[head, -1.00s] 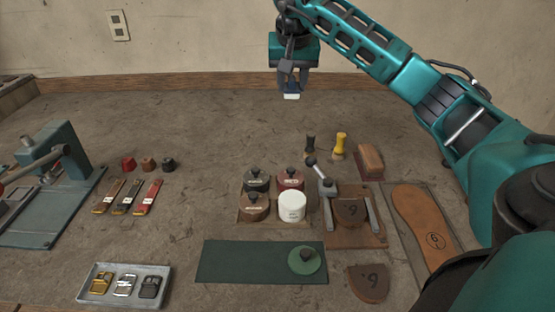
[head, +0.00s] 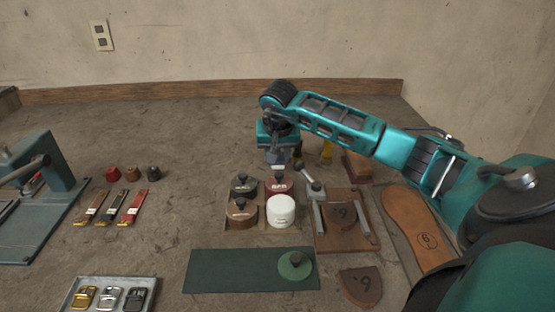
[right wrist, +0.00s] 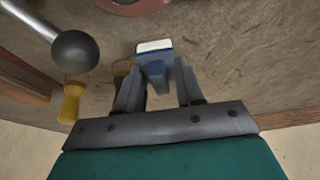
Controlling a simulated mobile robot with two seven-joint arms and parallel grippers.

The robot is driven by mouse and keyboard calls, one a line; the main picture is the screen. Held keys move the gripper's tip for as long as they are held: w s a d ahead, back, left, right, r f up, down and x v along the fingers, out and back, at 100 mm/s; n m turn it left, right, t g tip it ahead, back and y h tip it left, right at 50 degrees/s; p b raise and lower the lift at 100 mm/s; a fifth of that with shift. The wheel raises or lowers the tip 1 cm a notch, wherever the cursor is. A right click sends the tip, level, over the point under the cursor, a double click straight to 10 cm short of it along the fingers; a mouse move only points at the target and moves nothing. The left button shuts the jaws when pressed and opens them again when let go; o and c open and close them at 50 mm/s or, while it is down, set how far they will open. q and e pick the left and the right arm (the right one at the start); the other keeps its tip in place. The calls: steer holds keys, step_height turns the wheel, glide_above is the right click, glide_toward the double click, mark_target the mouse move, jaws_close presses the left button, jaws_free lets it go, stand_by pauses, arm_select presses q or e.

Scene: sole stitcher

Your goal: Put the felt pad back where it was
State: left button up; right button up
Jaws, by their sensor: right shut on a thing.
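The felt pad, a small blue block with a white face (right wrist: 154,46), is held between the fingers of my right gripper (right wrist: 157,82). In the head view my right gripper (head: 277,158) hangs just behind the jars, low over the bench, its fingers partly hidden by the red-lidded jar. The pad's white edge barely shows there. I cannot tell whether the pad touches the bench. My left gripper is not in view.
Several jars stand in a wooden tray (head: 230,227), with a white jar (head: 281,211) at front right. A lever with a ball knob (right wrist: 75,52) and a yellow-handled brush (right wrist: 71,103) are close to the gripper. A green mat (head: 230,270) lies in front.

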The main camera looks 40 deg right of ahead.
steer(key=shift+f, duration=0.95)
steer(key=shift+f, duration=0.1)
steer(key=shift+f, duration=0.15)
steer(key=o, duration=1)
steer(key=shift+r, duration=0.7)
steer(key=p+v, duration=0.1)
steer(key=v, duration=1)
steer(key=shift+a, duration=0.1)
